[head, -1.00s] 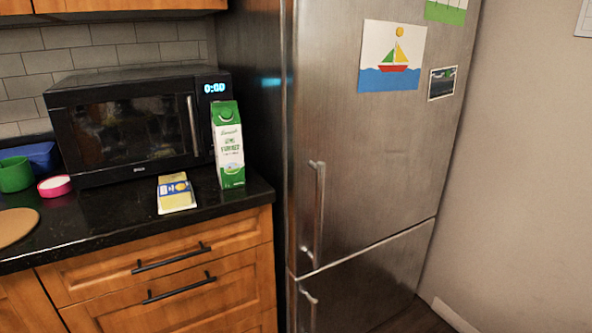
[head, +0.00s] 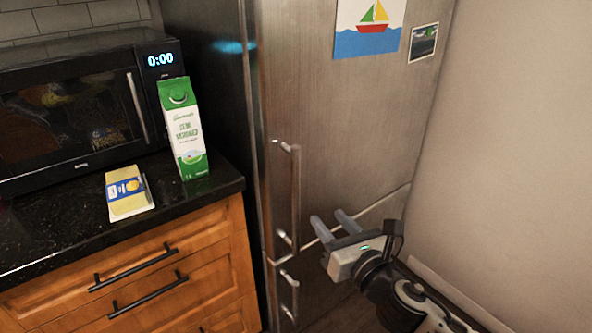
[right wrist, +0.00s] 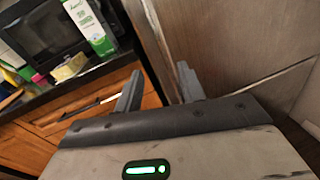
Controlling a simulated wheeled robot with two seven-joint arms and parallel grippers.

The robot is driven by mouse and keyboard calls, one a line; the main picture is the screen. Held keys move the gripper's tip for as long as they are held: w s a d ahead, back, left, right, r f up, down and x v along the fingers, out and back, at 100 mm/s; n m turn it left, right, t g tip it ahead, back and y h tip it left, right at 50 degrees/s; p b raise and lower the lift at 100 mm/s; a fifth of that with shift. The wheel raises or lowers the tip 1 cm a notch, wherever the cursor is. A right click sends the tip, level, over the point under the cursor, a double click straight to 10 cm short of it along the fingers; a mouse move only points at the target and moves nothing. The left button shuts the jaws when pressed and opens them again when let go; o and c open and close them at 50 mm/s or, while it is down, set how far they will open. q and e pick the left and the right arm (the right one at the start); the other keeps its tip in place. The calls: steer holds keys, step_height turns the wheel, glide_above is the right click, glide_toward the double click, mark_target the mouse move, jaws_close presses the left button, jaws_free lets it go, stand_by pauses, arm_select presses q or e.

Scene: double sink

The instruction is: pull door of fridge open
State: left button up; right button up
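The fridge (head: 330,110) is a tall steel unit with an upper door and a lower door, both shut. The upper door's vertical bar handle (head: 296,195) is on its left side. The lower door's handle (head: 290,295) sits just below the seam. My right gripper (head: 332,222) is open and empty, to the right of the upper handle's lower end and apart from it in the picture. In the right wrist view its two fingers (right wrist: 160,90) are spread with nothing between them; the fridge front (right wrist: 230,45) is beyond. My left gripper is not in view.
A black counter (head: 60,235) left of the fridge holds a microwave (head: 75,110), a green and white carton (head: 184,130) and a yellow packet (head: 128,192). Wooden drawers (head: 140,285) with black handles are below. A bare wall (head: 520,150) stands at the right.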

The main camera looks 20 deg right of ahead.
mark_target(298, 177)
steer(key=shift+n, duration=0.8)
steer(key=w, duration=0.5)
steer(key=w+a, duration=0.1)
steer(key=w, duration=0.5)
steer(key=w+a+r, duration=0.1)
steer(key=w, duration=0.4)
steer(key=shift+w+a+p, duration=0.1)
steer(key=shift+w+p, duration=0.05)
steer(key=shift+p, duration=0.25)
jaws_close()
